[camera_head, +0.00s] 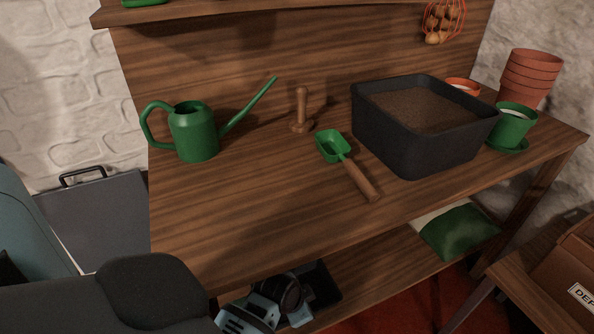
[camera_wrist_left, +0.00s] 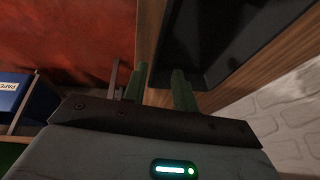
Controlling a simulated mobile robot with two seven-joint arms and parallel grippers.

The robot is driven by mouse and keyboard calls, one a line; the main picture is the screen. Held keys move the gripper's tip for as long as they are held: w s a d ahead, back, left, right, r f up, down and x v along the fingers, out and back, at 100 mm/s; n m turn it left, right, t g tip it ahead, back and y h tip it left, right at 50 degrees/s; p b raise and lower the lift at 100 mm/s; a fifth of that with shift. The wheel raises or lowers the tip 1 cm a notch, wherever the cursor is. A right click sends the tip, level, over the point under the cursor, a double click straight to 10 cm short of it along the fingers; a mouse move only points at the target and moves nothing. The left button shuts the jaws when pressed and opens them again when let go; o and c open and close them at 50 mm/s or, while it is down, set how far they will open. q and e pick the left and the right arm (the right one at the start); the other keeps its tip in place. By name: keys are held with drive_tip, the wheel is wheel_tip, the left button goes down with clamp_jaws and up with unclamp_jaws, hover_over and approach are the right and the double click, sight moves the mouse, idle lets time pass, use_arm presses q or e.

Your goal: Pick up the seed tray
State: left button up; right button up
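A black tray (camera_head: 322,280), which looks like the seed tray, sits on the lower shelf under the bench, mostly hidden behind my left gripper and the bench top. In the left wrist view the black tray (camera_wrist_left: 225,42) fills the upper right, resting on wood. My left gripper (camera_wrist_left: 160,78) is open, with a gap between its two green-tinted fingers. The right-hand finger overlaps the tray's near edge in the picture; I cannot tell whether it touches. My right gripper is not in view.
The bench top (camera_head: 250,215) above the shelf holds a green watering can (camera_head: 194,132), a trowel (camera_head: 345,160), a wooden dibber (camera_head: 301,110), a dark tub of soil (camera_head: 420,140) and pots. A green bag (camera_head: 458,232) lies on the shelf's right. A blue box (camera_wrist_left: 25,98) stands on the left.

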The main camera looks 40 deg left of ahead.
use_arm(q)
drive_tip(key=shift+b+x, duration=0.5)
drive_tip(key=shift+x, duration=0.6)
drive_tip(key=shift+f, duration=0.45)
drive_tip(key=b+x, duration=0.2)
drive_tip(key=x, duration=0.1)
drive_tip(key=shift+s+d+f, duration=0.1)
drive_tip(key=shift+d+f, duration=0.05)
drive_tip(key=shift+f, duration=0.2)
drive_tip(key=shift+w+f+b, duration=0.3)
drive_tip(key=shift+f+b, duration=0.2)
drive_tip(key=shift+f, duration=0.05)
clamp_jaws()
